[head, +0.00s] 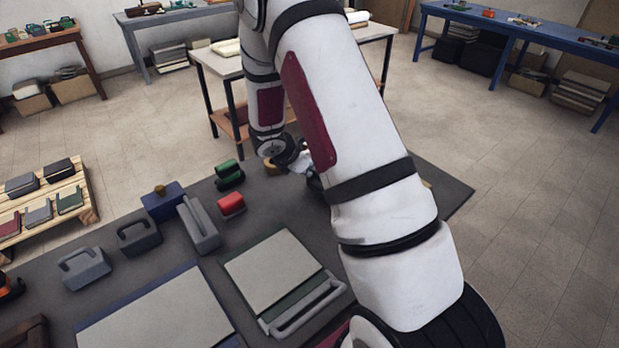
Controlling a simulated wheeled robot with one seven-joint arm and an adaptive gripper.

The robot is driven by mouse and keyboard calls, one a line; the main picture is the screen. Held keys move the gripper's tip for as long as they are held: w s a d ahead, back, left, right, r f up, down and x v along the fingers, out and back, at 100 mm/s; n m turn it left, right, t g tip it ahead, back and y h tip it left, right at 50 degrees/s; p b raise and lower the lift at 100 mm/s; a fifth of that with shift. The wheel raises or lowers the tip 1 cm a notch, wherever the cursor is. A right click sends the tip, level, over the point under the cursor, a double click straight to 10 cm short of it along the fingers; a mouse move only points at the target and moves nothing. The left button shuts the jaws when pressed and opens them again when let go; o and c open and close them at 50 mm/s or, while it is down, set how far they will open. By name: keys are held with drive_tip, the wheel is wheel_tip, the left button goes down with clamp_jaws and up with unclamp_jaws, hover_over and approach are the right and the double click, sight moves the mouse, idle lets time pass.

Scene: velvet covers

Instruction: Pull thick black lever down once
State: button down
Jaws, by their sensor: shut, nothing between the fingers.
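My gripper (298,157) is small and partly hidden behind my own white arm, above the far part of the dark grey table (455,190). Its fingers are shut, and I see nothing held in it. I cannot clearly pick out a thick black lever. My arm covers the right middle of the table, and a dark shape beside the gripper is too small and covered to name. I cannot tell whether the gripper touches anything.
Near the gripper are a green roller-like item (229,174) and a red block (231,204). Grey handled tools (140,236) and a blue box (162,202) stand to the left. A board with a grey handle (272,270) lies in front. A wooden pallet (85,200) is at left.

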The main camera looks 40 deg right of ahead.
drive_tip(key=shift+s+d+f+g, duration=0.2)
drive_tip(key=shift+s+f+g, duration=0.1)
drive_tip(key=shift+s+f, duration=0.7)
drive_tip(key=shift+w+d+r, duration=0.15)
drive_tip(key=shift+w+r, duration=0.2)
drive_tip(key=shift+r, duration=0.05)
drive_tip(key=shift+p, duration=0.3)
drive_tip(key=shift+w+d+r+p, duration=0.1)
drive_tip(key=shift+w+r+p, duration=0.25)
drive_tip(key=shift+r, duration=0.5)
drive_tip(key=r, duration=0.1)
drive_tip(key=w+r, duration=0.1)
drive_tip(key=r, duration=0.1)
drive_tip(key=shift+w+a+r+p, duration=0.15)
drive_tip(key=shift+w+a+p, duration=0.05)
drive_tip(key=shift+w+p, duration=0.2)
drive_tip(key=shift+a, duration=0.1)
